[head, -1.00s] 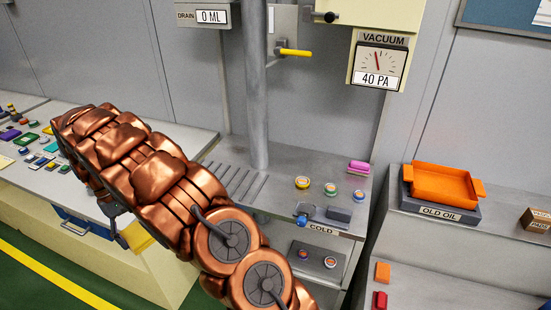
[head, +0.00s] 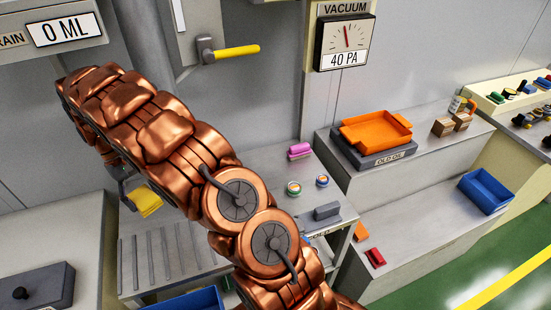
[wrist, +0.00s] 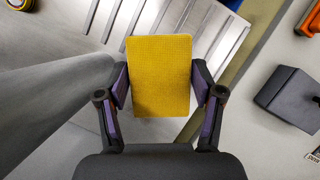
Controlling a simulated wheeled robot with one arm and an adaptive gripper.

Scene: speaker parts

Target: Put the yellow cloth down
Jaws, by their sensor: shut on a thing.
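The yellow cloth (wrist: 160,72) is a flat, textured rectangle held between the two fingers of my gripper (wrist: 161,95) in the wrist view. The fingers close on its left and right edges. In the head view the cloth (head: 147,202) shows below the end of my copper-coloured arm, and part of it is hidden by the arm. It hangs above the slotted grey bench (head: 190,250), with no visible contact with the bench.
A grey pipe (wrist: 50,110) runs close to the left of my gripper. An orange tray (head: 376,131) sits on the OLD OIL stand. A pink block (head: 299,150), small round tins and a grey block (head: 327,211) lie on the bench. A blue bin (head: 487,190) stands at right.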

